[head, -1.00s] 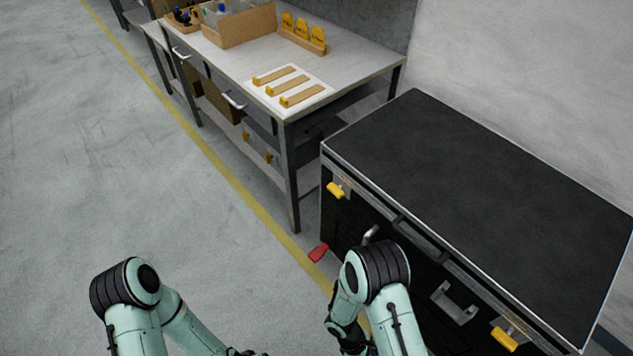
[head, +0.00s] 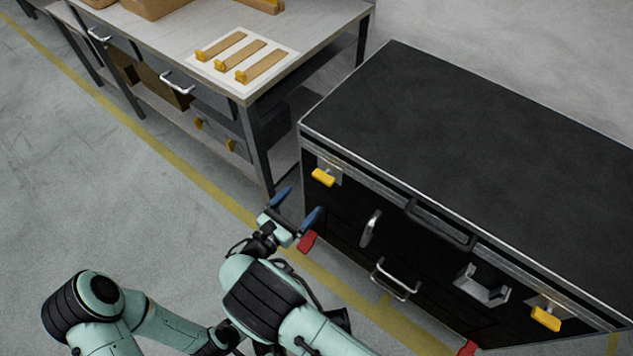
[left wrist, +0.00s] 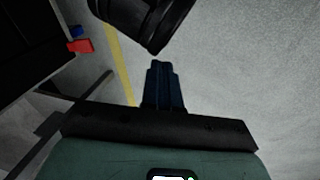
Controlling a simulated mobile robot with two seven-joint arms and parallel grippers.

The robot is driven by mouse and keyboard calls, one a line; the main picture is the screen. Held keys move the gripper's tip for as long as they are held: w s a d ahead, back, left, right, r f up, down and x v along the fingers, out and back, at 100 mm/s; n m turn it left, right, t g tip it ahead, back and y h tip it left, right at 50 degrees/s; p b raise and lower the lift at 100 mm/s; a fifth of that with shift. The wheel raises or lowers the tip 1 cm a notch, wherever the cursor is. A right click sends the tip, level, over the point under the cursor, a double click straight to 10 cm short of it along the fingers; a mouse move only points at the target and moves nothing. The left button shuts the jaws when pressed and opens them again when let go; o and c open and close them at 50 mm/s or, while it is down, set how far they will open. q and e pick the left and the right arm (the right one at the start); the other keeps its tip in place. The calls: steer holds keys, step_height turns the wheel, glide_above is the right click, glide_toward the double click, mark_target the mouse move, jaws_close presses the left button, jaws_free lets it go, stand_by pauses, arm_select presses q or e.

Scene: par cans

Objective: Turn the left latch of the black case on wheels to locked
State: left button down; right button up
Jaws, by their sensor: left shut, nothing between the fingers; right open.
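The black case (head: 480,155) stands at the right in the head view, its lid closed. Its left latch is a yellow handle (head: 323,177) on a metal plate at the front's upper left, lying slightly slanted. A second yellow latch (head: 546,318) is at the front's right. My right gripper (head: 297,208) is open and empty, its blue fingers spread just below and left of the left latch, apart from it. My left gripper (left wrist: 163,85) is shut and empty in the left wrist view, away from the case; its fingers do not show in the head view.
Red brake-like tabs (head: 308,242) stick out low on the case. Metal handles (head: 370,228) and a bracket (head: 482,287) are on its front. A workbench (head: 330,35) with a white board (head: 243,62) stands behind left. The grey floor at left is clear.

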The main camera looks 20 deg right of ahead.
mark_target(320, 180)
steer(key=b+x, duration=0.1)
steer(key=x, duration=0.7)
steer(key=shift+w+d, duration=0.15)
steer(key=shift+w, duration=0.05)
arm_select(q)
steer(key=shift+w+a+f+t, duration=0.15)
steer(key=shift+w+a+f, duration=0.2)
steer(key=shift+w, duration=0.2)
steer(key=shift+w+a+f+t, duration=0.2)
steer(key=shift+w+f, duration=0.15)
steer(key=shift+w, duration=0.2)
arm_select(e)
steer(key=c, duration=1.1)
